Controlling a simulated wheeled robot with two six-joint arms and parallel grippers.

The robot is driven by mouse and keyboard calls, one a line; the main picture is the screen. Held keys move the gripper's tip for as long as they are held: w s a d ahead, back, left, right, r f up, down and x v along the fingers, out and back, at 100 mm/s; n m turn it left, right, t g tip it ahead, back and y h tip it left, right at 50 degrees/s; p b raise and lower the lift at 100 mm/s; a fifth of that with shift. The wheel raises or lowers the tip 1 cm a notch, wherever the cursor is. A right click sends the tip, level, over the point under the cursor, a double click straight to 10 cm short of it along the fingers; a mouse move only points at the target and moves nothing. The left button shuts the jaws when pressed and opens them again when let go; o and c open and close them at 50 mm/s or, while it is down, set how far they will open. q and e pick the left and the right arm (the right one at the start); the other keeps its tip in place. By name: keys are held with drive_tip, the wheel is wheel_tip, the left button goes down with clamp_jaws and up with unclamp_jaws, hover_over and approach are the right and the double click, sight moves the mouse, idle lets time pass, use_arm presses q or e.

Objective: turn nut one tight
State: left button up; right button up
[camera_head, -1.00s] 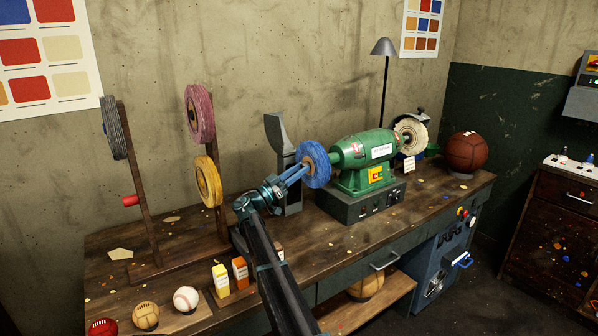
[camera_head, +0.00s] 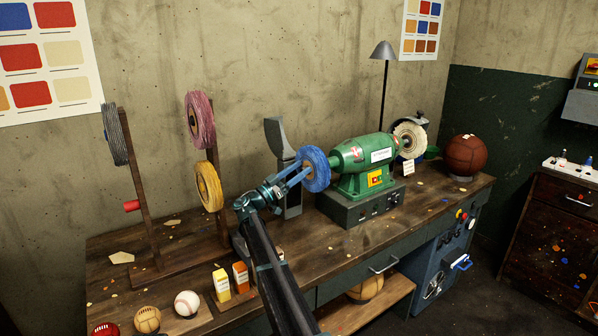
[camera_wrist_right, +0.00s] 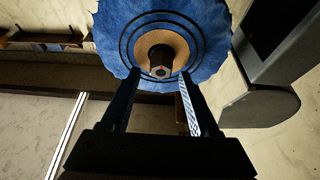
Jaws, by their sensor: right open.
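The green polishing machine (camera_head: 362,158) stands on the bench with a blue buffing wheel (camera_head: 317,168) on its left shaft end. The wheel also fills the top of the right wrist view (camera_wrist_right: 212,32). A dark nut (camera_wrist_right: 160,66) sits at the wheel's centre on a tan disc; in the head view it cannot be made out. My right gripper (camera_head: 301,172) is at the wheel's left face. In the right wrist view its two fingers (camera_wrist_right: 158,82) are open and point at the wheel, with the nut in line between the tips. I cannot tell whether they touch it. My left gripper is not in view.
A grey upright post (camera_head: 285,165) stands close behind my right gripper. A pale buffing wheel (camera_head: 409,141) is on the machine's far end. A wooden rack holds a pink wheel (camera_head: 200,119) and a yellow wheel (camera_head: 209,186). Small boxes and balls lie along the front left of the bench.

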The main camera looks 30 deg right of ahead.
drive_tip(key=shift+s+a+r+p, duration=0.1)
drive_tip(key=shift+s+r+p, duration=0.2)
drive_tip(key=shift+r, duration=0.25)
drive_tip(key=shift+s+a+r+p, duration=0.1)
drive_tip(key=shift+s+r+p, duration=0.1)
drive_tip(key=shift+r+p, duration=0.3)
drive_tip(key=s+a+r, duration=0.1)
drive_tip(key=s+a, duration=0.6)
drive_tip(key=s, duration=0.6)
drive_tip(key=shift+a+p, duration=0.4)
drive_tip(key=shift+w, duration=0.1)
drive_tip(key=s+a+f+n+y+p, duration=0.6)
drive_tip(key=s+a+f+n+y, duration=0.55)
drive_tip(key=a+f, duration=0.3)
drive_tip(key=s+a+f+n+g+y+p, duration=0.1)
drive_tip(key=s+a+f+n+y, duration=0.2)
drive_tip(key=a, duration=0.7)
drive_tip(key=s+a+f+n+y+p, duration=0.2)
drive_tip(key=s+a+n+y, duration=0.4)
drive_tip(key=s+a, duration=0.4)
drive_tip(key=shift+s+f+n+g+y, duration=0.35)
drive_tip(key=shift+s+f+g, duration=0.1)
drive_tip(key=shift+f, duration=0.35)
